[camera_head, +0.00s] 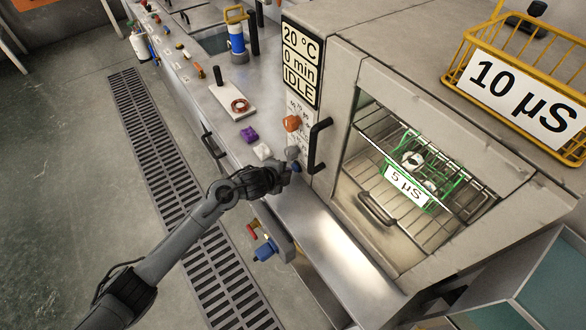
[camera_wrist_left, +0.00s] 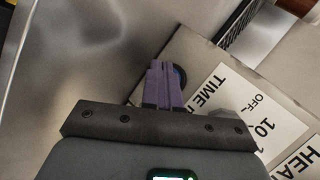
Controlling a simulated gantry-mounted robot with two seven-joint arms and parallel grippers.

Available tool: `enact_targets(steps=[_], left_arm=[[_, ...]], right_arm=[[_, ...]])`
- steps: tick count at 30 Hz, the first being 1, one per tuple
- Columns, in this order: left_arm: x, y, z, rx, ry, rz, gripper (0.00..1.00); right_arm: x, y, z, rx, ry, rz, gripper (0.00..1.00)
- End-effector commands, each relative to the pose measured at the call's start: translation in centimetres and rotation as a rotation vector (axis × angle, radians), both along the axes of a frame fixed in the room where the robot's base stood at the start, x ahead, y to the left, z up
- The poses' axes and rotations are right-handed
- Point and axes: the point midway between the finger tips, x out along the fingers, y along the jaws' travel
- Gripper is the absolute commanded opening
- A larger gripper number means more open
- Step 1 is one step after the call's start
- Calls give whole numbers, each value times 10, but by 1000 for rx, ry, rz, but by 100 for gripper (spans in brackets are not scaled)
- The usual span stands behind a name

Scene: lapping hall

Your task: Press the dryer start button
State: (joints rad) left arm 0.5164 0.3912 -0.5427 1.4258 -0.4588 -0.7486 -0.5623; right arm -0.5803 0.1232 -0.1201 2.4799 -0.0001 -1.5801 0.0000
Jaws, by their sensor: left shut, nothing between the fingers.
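The dryer (camera_head: 345,62) stands at the right; its display (camera_head: 301,62) reads 20 °C, 0 min, IDLE. My left gripper (camera_head: 292,168) is shut and empty, at the lower part of the dryer's control panel. In the left wrist view its purple fingers (camera_wrist_left: 160,72) are together. A round dark blue button (camera_wrist_left: 180,76) shows just beside and behind their tips, partly hidden by them. I cannot tell whether the fingertips touch it. On the panel above are an orange knob (camera_head: 292,122) and a grey knob (camera_head: 292,153). My right gripper is not in view.
The dryer's dark door handle (camera_head: 318,145) sticks out close to the right of the gripper. Behind the door window is a green rack marked 5 µS (camera_head: 406,187). A yellow basket (camera_head: 470,50) sits on top. The steel ledge (camera_head: 318,232) below is bare.

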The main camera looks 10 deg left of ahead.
Motion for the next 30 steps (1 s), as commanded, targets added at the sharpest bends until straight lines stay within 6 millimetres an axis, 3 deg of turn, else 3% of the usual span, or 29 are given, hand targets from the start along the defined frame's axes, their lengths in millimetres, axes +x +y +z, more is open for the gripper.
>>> enact_targets(steps=[20, 30], left_arm=[[4, -4, 0, -1, 0, -1, 0], [-4, 3, 2, -1, 0, -1, 0]], right_arm=[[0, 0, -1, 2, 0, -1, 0], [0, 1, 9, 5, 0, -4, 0]])
